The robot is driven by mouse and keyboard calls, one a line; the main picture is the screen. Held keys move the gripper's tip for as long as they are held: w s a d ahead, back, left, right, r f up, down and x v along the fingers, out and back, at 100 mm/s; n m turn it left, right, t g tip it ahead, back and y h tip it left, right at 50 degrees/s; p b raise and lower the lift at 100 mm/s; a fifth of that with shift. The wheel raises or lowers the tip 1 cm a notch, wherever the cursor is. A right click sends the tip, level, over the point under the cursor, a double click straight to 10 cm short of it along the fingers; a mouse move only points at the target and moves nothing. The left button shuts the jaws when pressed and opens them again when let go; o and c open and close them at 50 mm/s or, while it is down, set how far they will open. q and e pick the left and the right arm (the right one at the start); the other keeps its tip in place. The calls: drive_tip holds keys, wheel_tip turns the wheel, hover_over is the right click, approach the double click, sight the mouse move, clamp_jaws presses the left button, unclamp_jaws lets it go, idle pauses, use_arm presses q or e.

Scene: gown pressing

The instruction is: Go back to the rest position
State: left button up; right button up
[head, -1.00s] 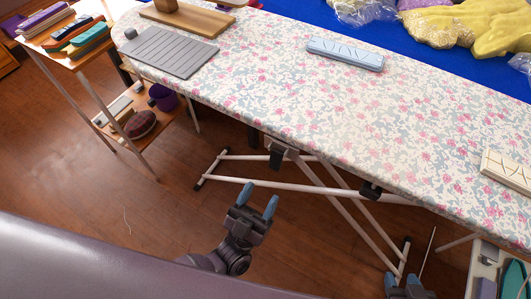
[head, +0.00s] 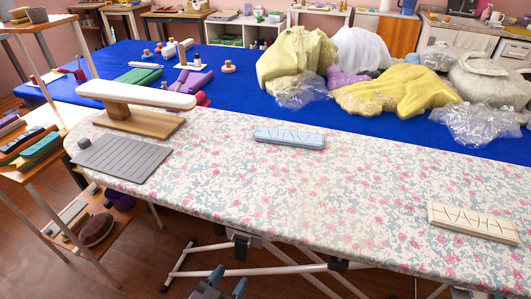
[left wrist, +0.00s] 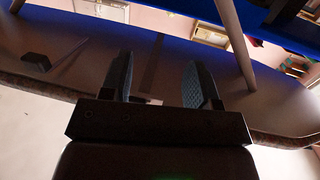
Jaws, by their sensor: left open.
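My left gripper (head: 228,279) shows at the bottom edge of the head view, in front of and below the near edge of the ironing board (head: 300,200). Only its blue-tipped fingers and a dark part of the body are visible there. In the left wrist view, the two fingers of the left gripper (left wrist: 160,82) stand apart with nothing between them. My right gripper is not in the head view now.
The floral board holds a light blue block (head: 289,138), a cream block (head: 473,222), a grey ribbed mat (head: 122,158) and a small sleeve board (head: 135,95). Behind is a blue table with yellow bundles (head: 398,95). A wooden shelf rack (head: 50,205) stands left.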

use_arm(q)
drive_tip(key=s+a+n+g+y+p, duration=0.2)
drive_tip(key=s+a+y, duration=0.2)
drive_tip(key=s+a, duration=0.3)
drive_tip(key=s+a+n+g+y+p, duration=0.2)
drive_tip(key=s+a, duration=0.5)
drive_tip(key=a, duration=0.5)
drive_tip(key=shift+s+r+y, duration=0.3)
drive_tip(key=shift+y, duration=0.6)
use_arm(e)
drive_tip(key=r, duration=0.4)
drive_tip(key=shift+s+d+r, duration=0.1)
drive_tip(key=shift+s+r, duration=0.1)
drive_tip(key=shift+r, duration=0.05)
use_arm(q)
drive_tip(key=shift+d, duration=0.1)
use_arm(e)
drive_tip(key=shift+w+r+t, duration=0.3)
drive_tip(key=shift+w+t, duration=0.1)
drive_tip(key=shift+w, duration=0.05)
use_arm(q)
drive_tip(key=shift+c, duration=1.2)
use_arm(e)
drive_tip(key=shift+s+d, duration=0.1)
